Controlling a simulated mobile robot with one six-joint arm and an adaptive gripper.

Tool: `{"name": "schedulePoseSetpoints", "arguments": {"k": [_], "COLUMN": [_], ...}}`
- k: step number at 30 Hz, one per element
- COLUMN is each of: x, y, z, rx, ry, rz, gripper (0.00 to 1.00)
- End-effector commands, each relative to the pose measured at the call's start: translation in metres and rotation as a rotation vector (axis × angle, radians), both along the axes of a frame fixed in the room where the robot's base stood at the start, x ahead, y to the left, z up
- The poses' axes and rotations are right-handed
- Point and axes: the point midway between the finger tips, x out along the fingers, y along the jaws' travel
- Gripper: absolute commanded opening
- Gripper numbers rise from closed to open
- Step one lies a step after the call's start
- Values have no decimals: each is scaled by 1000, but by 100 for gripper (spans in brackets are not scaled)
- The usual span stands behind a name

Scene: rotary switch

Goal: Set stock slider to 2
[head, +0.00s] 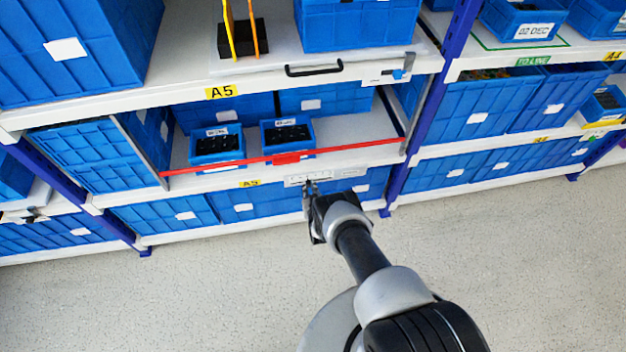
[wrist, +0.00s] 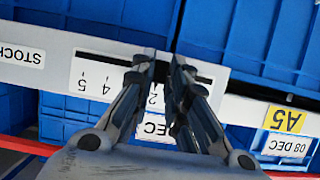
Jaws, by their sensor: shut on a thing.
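The stock slider is a white scale plate (wrist: 90,78) with a dark slot, on the front edge of a shelf. The wrist view shows it upside down, with the figures 5, 4 and part of a 2 readable; the fingers cover others. My gripper (wrist: 160,70) is at the slot, its two fingers closed on the slider knob, which is mostly hidden between the fingertips. I cannot read which figure the knob points at. In the head view my gripper (head: 311,186) reaches the plate (head: 322,177) below the red bar.
A STOCK label (wrist: 20,55) is on the shelf edge beside the plate, and a yellow A5 tag (wrist: 285,119) on the other side. A red bar (head: 225,164) crosses in front of small blue bins (head: 215,150). Blue crates (head: 165,214) stand below. The floor (head: 480,260) in front is clear.

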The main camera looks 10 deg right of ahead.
Motion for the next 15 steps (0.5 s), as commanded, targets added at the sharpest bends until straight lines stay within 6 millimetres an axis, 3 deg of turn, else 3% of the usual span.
{"name": "schedulePoseSetpoints", "arguments": {"k": [8,9,15], "x": [-1,-1,-1], "y": [1,1,0], "z": [-1,-1,-1], "rx": [0,0,0], "ry": [3,3,2], "rz": [-1,-1,-1], "gripper": [0,15,28]}}
